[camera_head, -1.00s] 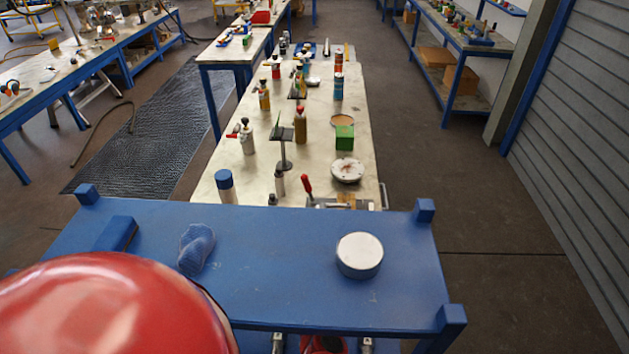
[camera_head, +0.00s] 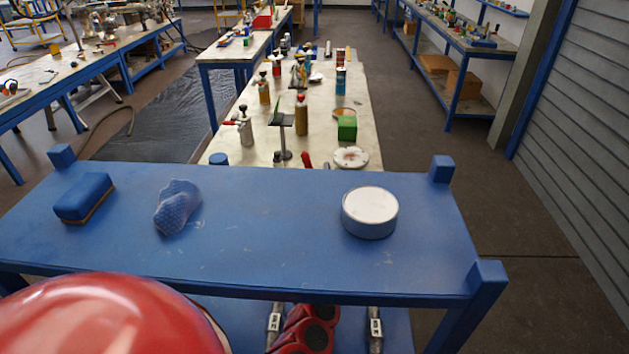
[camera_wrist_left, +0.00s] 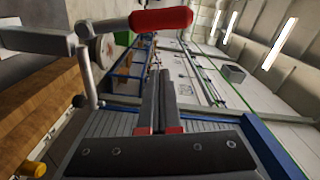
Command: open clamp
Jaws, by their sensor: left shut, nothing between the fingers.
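The clamp has a red handle (camera_wrist_left: 160,20) on a metal lever (camera_wrist_left: 88,75), seen close in the left wrist view at the upper left. In the head view only the tip of the clamp's red handle (camera_head: 307,161) shows, above the blue shelf's far edge; its base is hidden. My left gripper (camera_wrist_left: 163,85) is shut and empty in the wrist view, its dark fingers side by side below the red handle and apart from it in the picture. I cannot make out its fingers in the head view. My right gripper is not seen.
A blue shelf (camera_head: 270,220) lies in front, with a blue block (camera_head: 84,198), a blue cloth (camera_head: 178,207) and a white-topped tin (camera_head: 370,211). Behind it, a pale table (camera_head: 235,158) holds several bottles, a green box (camera_head: 347,128) and a white flange (camera_head: 350,157).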

